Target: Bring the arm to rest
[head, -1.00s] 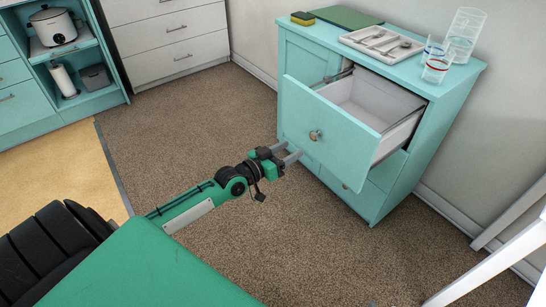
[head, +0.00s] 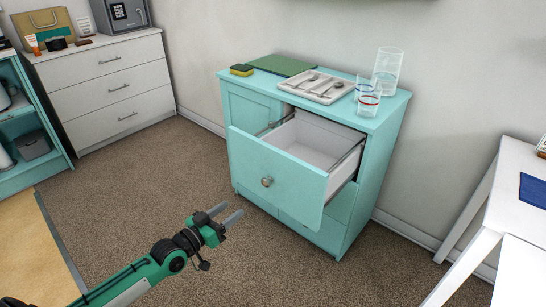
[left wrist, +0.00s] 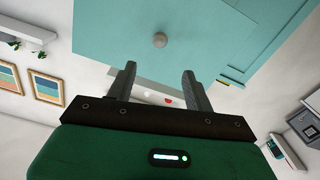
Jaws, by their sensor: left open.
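My left gripper (head: 230,219) is open and empty in the head view, held over the carpet in front of the teal cabinet. Its two grey fingers (left wrist: 155,82) also show spread apart in the left wrist view, with nothing between them. The cabinet's top drawer (head: 275,180) is pulled out and looks empty inside. Its round knob (head: 267,182) is above and to the right of the fingertips in the head view, apart from them. The knob (left wrist: 159,40) also shows beyond the fingers in the left wrist view. My right gripper is not in view.
On the cabinet top (head: 338,108) are a cutlery tray (head: 312,87), a sponge (head: 241,70), a green board (head: 283,65) and glasses (head: 368,100). A white table (head: 515,205) stands at the right. A white chest of drawers (head: 105,85) is at the back left. Open carpet lies between.

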